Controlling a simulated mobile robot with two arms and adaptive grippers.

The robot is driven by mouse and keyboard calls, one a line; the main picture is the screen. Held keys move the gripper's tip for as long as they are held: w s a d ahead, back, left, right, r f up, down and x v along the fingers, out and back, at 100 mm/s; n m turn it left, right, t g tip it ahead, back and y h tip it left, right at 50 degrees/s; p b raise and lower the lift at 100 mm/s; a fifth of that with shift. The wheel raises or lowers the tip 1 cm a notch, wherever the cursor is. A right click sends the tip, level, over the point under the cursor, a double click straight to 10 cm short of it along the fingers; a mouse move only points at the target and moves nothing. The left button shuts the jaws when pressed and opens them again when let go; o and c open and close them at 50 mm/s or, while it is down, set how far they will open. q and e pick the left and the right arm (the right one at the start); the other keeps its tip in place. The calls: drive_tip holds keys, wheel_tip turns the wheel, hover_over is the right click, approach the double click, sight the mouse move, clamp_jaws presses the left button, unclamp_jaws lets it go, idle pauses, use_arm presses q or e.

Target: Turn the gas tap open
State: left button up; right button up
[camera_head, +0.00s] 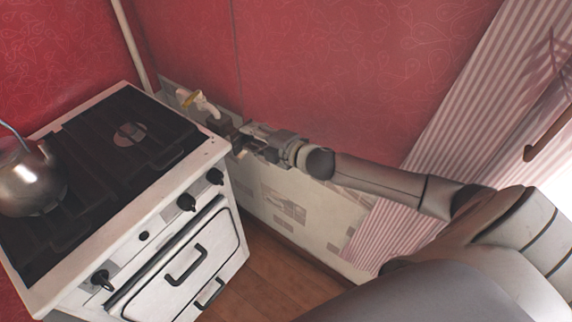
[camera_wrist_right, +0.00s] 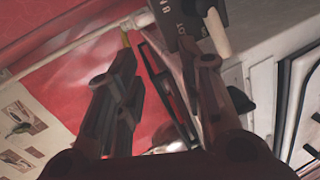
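My right gripper (camera_head: 231,136) is beside the stove's corner, a short way to the right of and below the tap. In the right wrist view its two fingers (camera_wrist_right: 165,65) stand apart with nothing clearly held between them. My left gripper is not in view.
A white stove (camera_head: 205,160) with black grates and knobs stands at the left. A metal kettle (camera_head: 30,180) is on it. The red wall (camera_head: 330,70) lies behind, with tiles below. A striped curtain (camera_head: 470,90) hangs at the right. The wooden floor right of the stove is clear.

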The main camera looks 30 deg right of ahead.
drive_tip(key=s+d+f+m+g+h, duration=0.1)
drive_tip(key=d+f+m, duration=0.1)
drive_tip(key=f, duration=0.4)
drive_tip(key=s+d+f+m+h, duration=0.1)
drive_tip(key=d+f+m, duration=0.1)
drive_tip(key=f, duration=0.5)
drive_tip(key=shift+s+d+f+m+g+h, duration=0.2)
drive_tip(key=shift+d+f+m+g+h, duration=0.1)
drive_tip(key=shift+g, duration=0.1)
